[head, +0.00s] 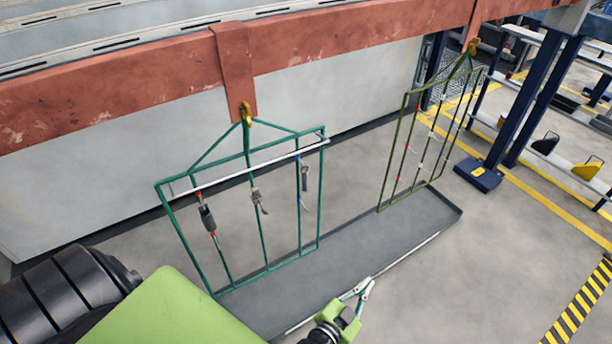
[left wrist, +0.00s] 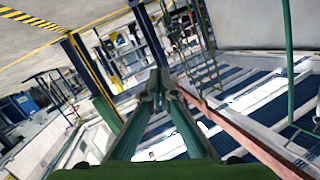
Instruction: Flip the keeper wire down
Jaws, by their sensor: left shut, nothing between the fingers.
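A green plating rack (head: 263,221) hangs by a yellow hook (head: 246,112) from the orange beam. A pale straight bar, which looks like the keeper wire (head: 240,171), runs across the rack near its top. Small dark and grey parts (head: 207,218) hang on the rack's upright wires below the bar. My left gripper (head: 366,287) is in front of and right of the rack, low over the tray's near edge in the head view, apart from the bar. In the left wrist view its fingers (left wrist: 158,80) are together and empty. My right gripper does not show.
A second, olive rack (head: 430,135) hangs farther right on the orange beam (head: 130,85). A long grey tray (head: 350,248) lies beneath both racks. Blue posts (head: 532,95) and shelves stand at the right. Open floor lies right of the tray.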

